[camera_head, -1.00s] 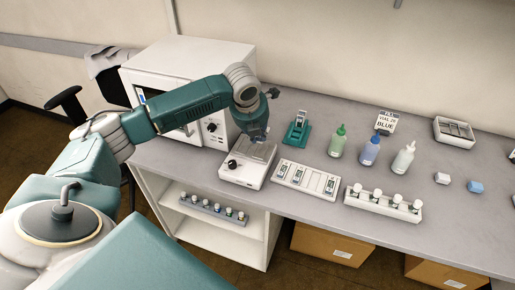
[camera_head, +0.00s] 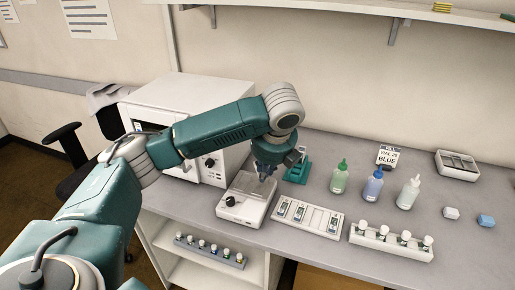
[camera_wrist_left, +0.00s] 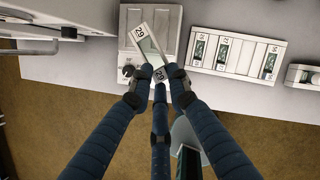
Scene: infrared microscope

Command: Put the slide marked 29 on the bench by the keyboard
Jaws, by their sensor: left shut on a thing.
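The slide marked 29 (camera_wrist_left: 150,48) is a narrow glass slide with white labelled ends, seen in the left wrist view. My left gripper (camera_wrist_left: 158,76) is shut on one end of it, and the slide points away from the fingers, tilted. It is in front of the white box with a dark knob (camera_wrist_left: 165,20); I cannot tell how far above. In the head view my left gripper (camera_head: 265,172) is over the back right part of that white box (camera_head: 243,203), and the slide is too small to make out. No keyboard shows. My right gripper is not in view.
A slide tray (camera_head: 308,216) with several slides lies right of the white box. A vial rack (camera_head: 390,243), a green stand (camera_head: 298,170) and three dropper bottles (camera_head: 373,187) stand nearby. A white oven-like instrument (camera_head: 212,112) is behind left. Grey bench (camera_head: 460,240) is bare at front right.

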